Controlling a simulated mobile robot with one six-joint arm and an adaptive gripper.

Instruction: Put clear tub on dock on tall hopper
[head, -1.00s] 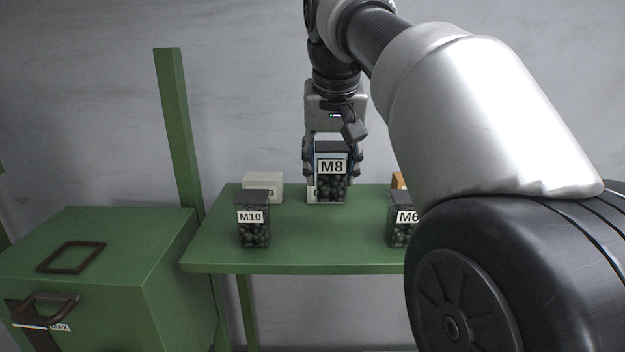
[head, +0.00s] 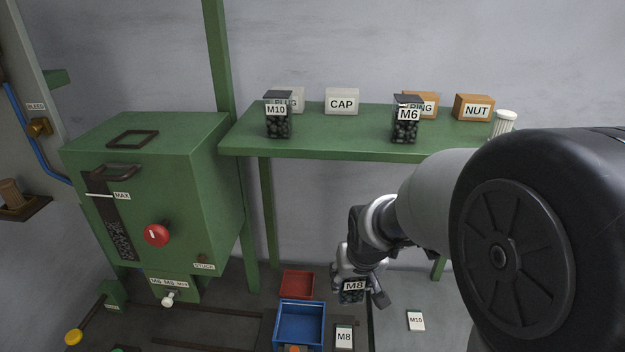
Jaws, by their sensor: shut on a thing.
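The clear tub labelled M8 (head: 352,296), with dark pieces in it, is in my gripper (head: 353,278) low at the lower middle of the head view, below the shelf. My gripper is shut on it; my fingers and the wrist partly hide it. The tall green hopper (head: 150,190) stands at left. A dark rectangular frame (head: 133,131), which looks like the dock, lies on its top with nothing in it. The tub is right of the hopper and lower than its top.
The green shelf (head: 340,144) holds tubs M10 (head: 278,127) and M6 (head: 405,131) and boxes such as CAP (head: 342,104). A blue bin (head: 300,322) and red bin (head: 297,283) are near the held tub. The hopper has a red knob (head: 156,235) and handle.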

